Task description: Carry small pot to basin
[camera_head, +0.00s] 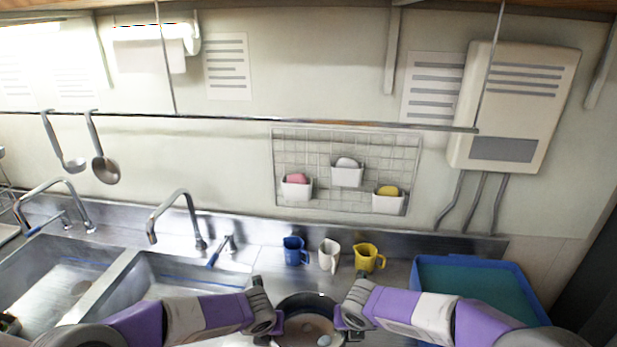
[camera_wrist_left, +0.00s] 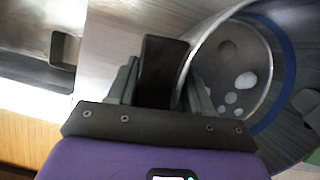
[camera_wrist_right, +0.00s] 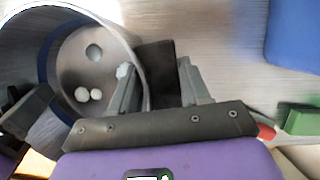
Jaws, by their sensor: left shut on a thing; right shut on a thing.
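A small metal pot (camera_head: 308,301) is at the bottom centre of the head view, with several pale and brown spots inside. My left gripper (camera_head: 278,323) is shut on the dark handle on the pot's left side; the handle shows in the left wrist view (camera_wrist_left: 160,68). My right gripper (camera_head: 340,321) is shut on the opposite handle, seen in the right wrist view (camera_wrist_right: 157,72). The near side of the pot is cut off by the frame. Two steel sink basins are at the left, the nearer one (camera_head: 178,273) left of the pot.
Blue (camera_head: 293,251), white (camera_head: 329,255) and yellow (camera_head: 368,257) mugs stand behind the pot. A blue tub (camera_head: 465,262) is at the right. Faucets (camera_head: 184,200) rise behind the sinks, with a blue-handled lever (camera_head: 218,253) beside one.

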